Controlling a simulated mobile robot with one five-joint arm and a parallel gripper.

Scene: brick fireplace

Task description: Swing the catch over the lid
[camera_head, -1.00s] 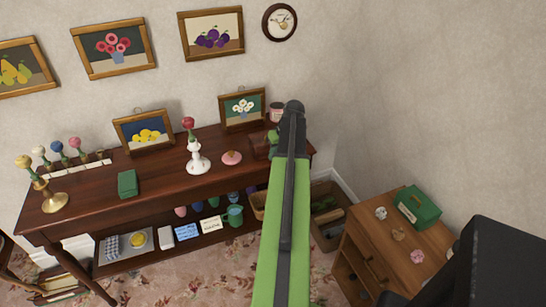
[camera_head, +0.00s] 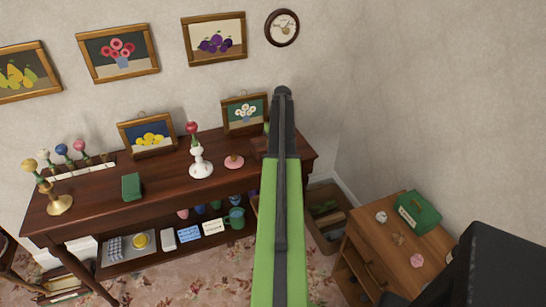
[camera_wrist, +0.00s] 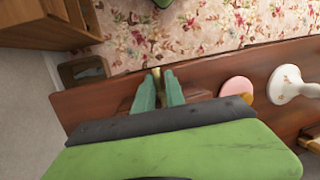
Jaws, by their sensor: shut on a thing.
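My gripper (camera_wrist: 158,92) shows in the wrist view with its two green fingers close together, shut on a small brass piece (camera_wrist: 156,73) that looks like the catch. A reddish-brown wooden box (camera_wrist: 121,107) lies under and around the fingers on the console table (camera_wrist: 80,104). In the head view the box (camera_head: 259,146) shows only as a sliver left of my arm, at the table's right end. My arm hides the rest of it, and the fingers are almost wholly hidden there. I cannot tell the lid from the box body or whether the catch lies over it.
A pink round thing (camera_head: 234,161) and a white candlestick (camera_head: 201,165) stand left of the box. A framed flower picture (camera_head: 244,112) leans close behind. A low cabinet (camera_head: 396,245) with a green box (camera_head: 417,211) stands at the right.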

